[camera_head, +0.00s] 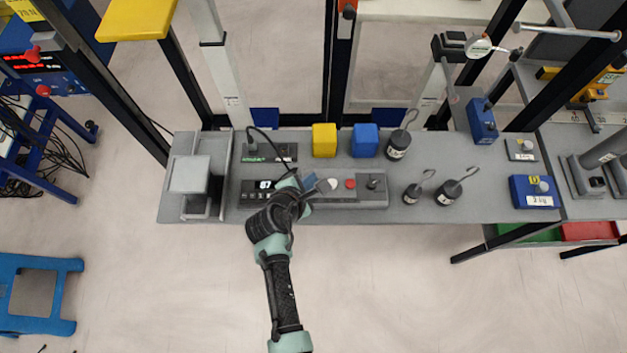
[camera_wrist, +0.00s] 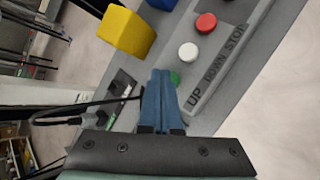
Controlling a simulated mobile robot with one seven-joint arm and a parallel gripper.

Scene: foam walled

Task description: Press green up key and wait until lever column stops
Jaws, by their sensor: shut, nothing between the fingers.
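The green up key (camera_wrist: 175,78) shows in the wrist view at the UP end of a grey control strip, partly covered by my fingertips. My gripper (camera_wrist: 160,73) is shut and empty, with its blue fingers right beside the green key in the picture; I cannot tell whether they touch it. In the head view my gripper (camera_head: 309,182) is over the grey control box (camera_head: 375,202) and hides the green key. The white key (camera_wrist: 188,52) and red key (camera_wrist: 206,23) follow along the strip, lettered DOWN and STOP. A pale upright column (camera_head: 222,65) stands behind the bench; I cannot tell whether it moves.
A yellow block (camera_head: 324,140) and blue block (camera_head: 365,140) stand behind the control box. Several dark hooked weights, including one at the front (camera_head: 447,193), stand to its right. A digital display (camera_head: 265,184) is left of my gripper. A black cable lies near the wrist.

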